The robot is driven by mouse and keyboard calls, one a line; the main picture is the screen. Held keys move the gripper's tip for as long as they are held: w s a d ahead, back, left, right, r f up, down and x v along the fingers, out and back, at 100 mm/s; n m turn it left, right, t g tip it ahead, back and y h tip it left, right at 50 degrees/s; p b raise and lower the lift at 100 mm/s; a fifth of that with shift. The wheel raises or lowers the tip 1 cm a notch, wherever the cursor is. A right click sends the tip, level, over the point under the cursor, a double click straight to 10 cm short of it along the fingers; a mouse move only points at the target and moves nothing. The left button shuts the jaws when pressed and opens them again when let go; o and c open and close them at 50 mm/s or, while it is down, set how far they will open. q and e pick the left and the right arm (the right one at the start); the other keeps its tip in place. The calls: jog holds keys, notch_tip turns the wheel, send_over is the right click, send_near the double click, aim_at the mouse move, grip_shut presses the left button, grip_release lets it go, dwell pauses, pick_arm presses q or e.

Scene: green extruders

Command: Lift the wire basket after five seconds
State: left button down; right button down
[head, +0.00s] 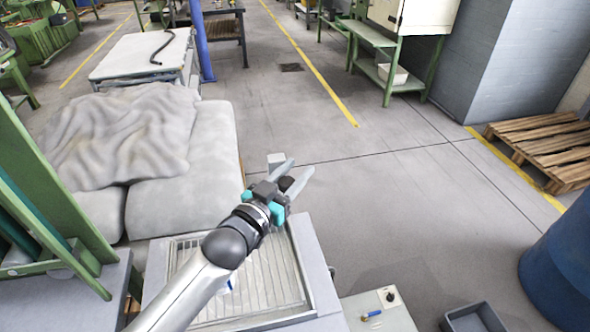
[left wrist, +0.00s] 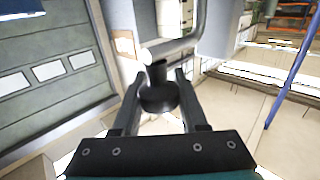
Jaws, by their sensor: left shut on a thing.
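The wire basket (head: 272,278) appears as a shallow metal frame with thin parallel wires, set in a grey-topped unit in front of me. My left arm crosses above it and hides part of it. In the left wrist view the dark knob (left wrist: 158,98) sits between the fingers, below the end of a grey bar (left wrist: 175,48). I cannot tell whether the knob belongs to the basket. My right gripper is out of view.
A padded grey surface with a crumpled cloth (head: 120,135) lies left of the unit. A green frame (head: 50,200) stands at the near left. A blue drum (head: 562,265) and a dark bin (head: 473,318) stand at the right. The floor beyond the gripper is open.

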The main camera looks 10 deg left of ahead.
pick_arm(q)
jog(key=shift+w+r, duration=0.1)
jog(key=shift+r, duration=0.45)
jog(key=c, duration=0.9)
grip_release()
jog(key=o, duration=0.5)
jog(key=shift+f, duration=0.15)
jog(key=shift+c, duration=0.2)
jog(key=v, duration=1.5)
jog(key=shift+s+p, duration=0.2)
jog(key=shift+p, duration=0.15)
